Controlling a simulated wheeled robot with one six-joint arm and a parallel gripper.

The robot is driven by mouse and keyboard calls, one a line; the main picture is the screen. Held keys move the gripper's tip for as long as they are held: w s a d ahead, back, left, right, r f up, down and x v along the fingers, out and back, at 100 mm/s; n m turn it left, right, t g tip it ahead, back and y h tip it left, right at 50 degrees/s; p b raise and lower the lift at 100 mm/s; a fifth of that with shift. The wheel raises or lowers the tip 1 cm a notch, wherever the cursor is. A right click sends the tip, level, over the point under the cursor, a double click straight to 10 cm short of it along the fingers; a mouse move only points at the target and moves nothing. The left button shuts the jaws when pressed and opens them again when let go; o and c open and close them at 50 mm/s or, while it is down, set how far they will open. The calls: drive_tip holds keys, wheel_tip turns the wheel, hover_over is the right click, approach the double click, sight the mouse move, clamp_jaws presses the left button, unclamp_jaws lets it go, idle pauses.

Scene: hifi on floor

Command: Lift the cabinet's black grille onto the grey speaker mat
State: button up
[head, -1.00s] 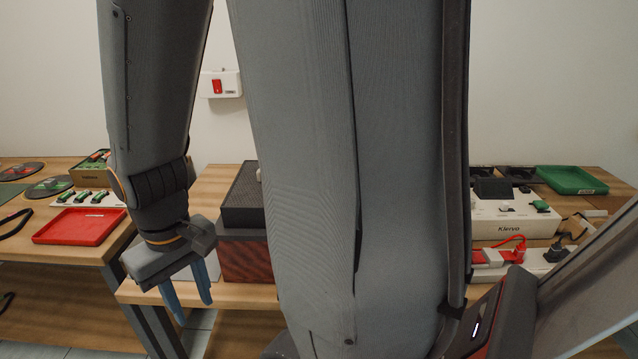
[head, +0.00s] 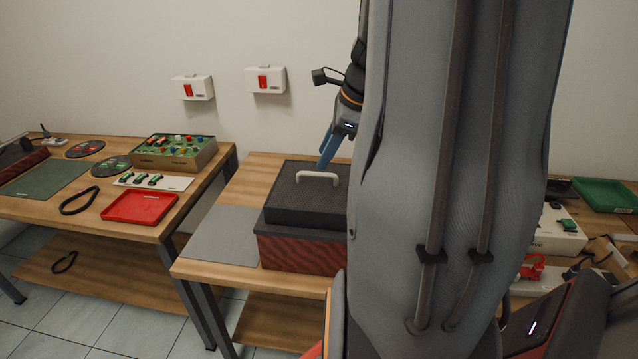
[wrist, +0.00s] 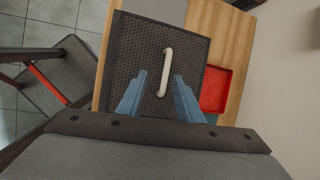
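The black perforated grille (head: 300,205) with a pale bar handle (head: 317,176) sits on top of the cabinet (head: 300,252), which has reddish patterned sides. The grey speaker mat (head: 215,235) lies bare on the table to the left of the cabinet. My gripper (head: 328,150) is above the far right part of the grille, partly hidden by my arm. In the wrist view, my gripper (wrist: 158,75) is open, its blue fingers on either side of the lower half of the handle (wrist: 166,72). It appears above the grille (wrist: 140,45) and holds nothing.
The left table holds a red tray (head: 138,207), a green mat (head: 45,187), a black loop and a box of coloured parts (head: 175,151). A green tray (head: 605,194) and a white box stand at right. My arm hides the cabinet's right side.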

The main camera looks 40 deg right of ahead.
sight(319, 174)
drive_tip(key=shift+w+d+p+x, duration=0.1)
drive_tip(key=shift+d+p+x, duration=0.15)
drive_tip(key=shift+x, duration=0.95)
drive_tip(key=shift+w+d+p+x, duration=0.1)
drive_tip(key=shift+d+p+x, duration=0.15)
drive_tip(key=shift+x, duration=1)
drive_tip(key=shift+w+d+p+x, duration=0.1)
drive_tip(key=shift+d+p+x, duration=0.15)
drive_tip(key=shift+x, duration=0.95)
clamp_jaws()
drive_tip(key=shift+r, duration=0.1)
